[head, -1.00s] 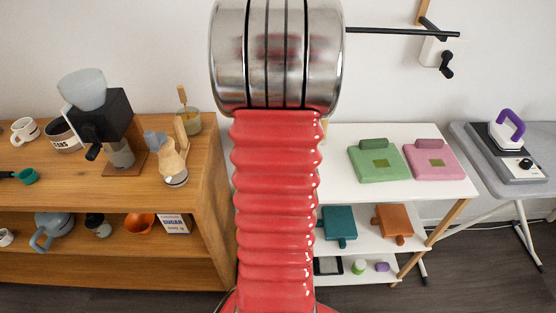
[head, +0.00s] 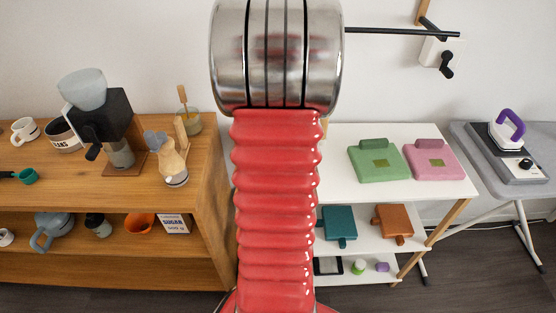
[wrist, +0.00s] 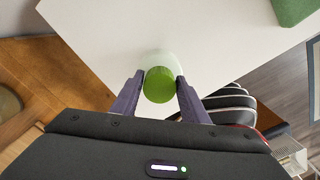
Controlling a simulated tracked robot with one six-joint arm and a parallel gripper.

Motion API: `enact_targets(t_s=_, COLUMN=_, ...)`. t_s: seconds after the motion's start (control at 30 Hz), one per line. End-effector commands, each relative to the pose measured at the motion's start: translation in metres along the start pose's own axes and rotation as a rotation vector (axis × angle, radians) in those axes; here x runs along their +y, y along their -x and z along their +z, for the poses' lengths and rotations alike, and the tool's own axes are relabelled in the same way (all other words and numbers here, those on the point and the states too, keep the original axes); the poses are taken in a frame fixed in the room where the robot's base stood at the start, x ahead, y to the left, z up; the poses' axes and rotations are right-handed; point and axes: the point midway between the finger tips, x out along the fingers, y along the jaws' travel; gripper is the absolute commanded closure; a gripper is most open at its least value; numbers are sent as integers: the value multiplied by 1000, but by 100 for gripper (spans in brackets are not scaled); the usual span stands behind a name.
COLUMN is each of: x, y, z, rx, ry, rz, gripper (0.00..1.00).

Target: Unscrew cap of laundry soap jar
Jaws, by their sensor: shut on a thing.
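The laundry soap jar (wrist: 158,56) shows in the wrist view as a pale translucent body, largely hidden beneath its round green cap (wrist: 160,85). It is on the white shelf top. My gripper (wrist: 160,86) is over the jar, with one dark purple finger on each side of the green cap, shut on it. Whether the cap has turned or lifted cannot be told. In the head view neither the gripper nor this jar shows; my red arm fills the middle.
The white shelf unit (head: 340,160) bears a green bundle (head: 379,163) and a pink one (head: 430,161). A wooden shelf (head: 200,165) with kitchenware stands left. An ironing board (head: 470,148) with an iron (head: 508,130) stands right. The shelf top around the jar is clear.

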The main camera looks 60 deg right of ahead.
Motion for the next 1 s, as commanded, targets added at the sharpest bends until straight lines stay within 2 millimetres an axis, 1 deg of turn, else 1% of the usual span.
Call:
enact_targets(t_s=0.07, x=0, y=-2, z=0, rx=2, ry=-1, rz=-2, gripper=86)
enact_targets(t_s=0.1, x=0, y=-2, z=0, rx=2, ry=-1, rz=-2, gripper=58)
enact_targets(t_s=0.4, x=0, y=-1, z=0, rx=1, ry=-3, rz=-1, gripper=38)
enact_targets(t_s=0.67, x=0, y=-1, z=0, rx=1, ry=-15, rz=-1, gripper=38)
enact_targets(t_s=1.0, x=-1, y=-2, z=0, rx=1, ry=-246, rz=-1, gripper=38)
